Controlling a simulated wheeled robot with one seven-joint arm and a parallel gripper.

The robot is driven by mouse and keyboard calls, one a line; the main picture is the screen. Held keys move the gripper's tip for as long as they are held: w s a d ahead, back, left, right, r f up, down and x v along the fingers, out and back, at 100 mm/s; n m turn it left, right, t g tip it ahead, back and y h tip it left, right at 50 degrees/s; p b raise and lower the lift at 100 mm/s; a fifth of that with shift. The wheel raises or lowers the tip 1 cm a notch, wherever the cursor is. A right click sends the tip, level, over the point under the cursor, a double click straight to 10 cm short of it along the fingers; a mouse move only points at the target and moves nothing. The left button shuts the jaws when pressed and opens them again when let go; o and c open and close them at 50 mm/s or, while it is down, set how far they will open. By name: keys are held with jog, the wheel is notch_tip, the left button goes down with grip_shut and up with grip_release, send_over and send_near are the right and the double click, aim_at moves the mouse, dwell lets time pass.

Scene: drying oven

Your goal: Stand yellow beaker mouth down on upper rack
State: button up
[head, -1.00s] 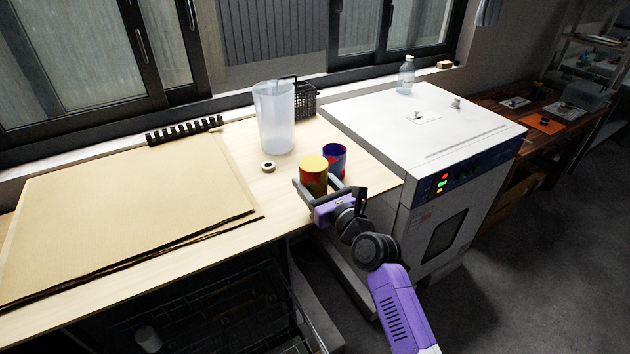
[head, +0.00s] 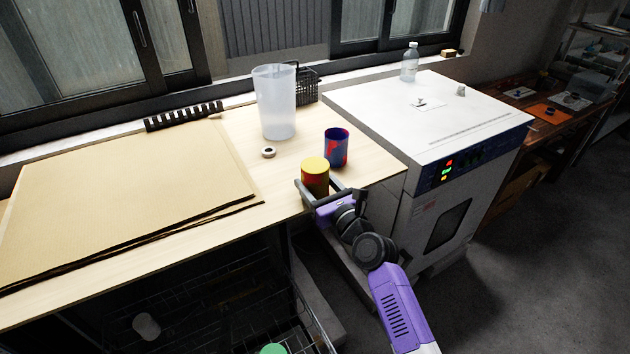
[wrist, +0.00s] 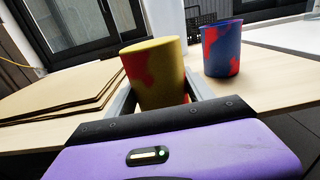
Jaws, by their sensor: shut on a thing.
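The yellow beaker with red patches (head: 315,177) is between the fingers of my gripper (head: 323,192), at the counter's front edge. Its closed yellow end faces up, so its mouth seems to face down. In the wrist view the beaker (wrist: 155,75) stands nearly upright, slightly tilted in the picture, with my gripper (wrist: 160,97) shut around it. Its lower end is hidden, so I cannot tell whether it touches the counter. Wire racks (head: 215,298) show in the dark space below the counter. A white cup (head: 146,326) and a green-topped thing (head: 272,349) are there.
A blue and red cup (head: 336,147) stands mouth up behind the beaker. A translucent jug (head: 275,103), tape roll (head: 268,153) and black basket (head: 307,86) stand on the counter. Cardboard sheets (head: 130,195) lie left. A white oven (head: 430,118) stands right.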

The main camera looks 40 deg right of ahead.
aim_at(322, 192)
jog(key=shift+f, duration=0.25)
dwell(0.5)
jog(key=o, duration=1.4)
jog(key=shift+b+v, duration=0.35)
jog(key=shift+v, duration=3.6)
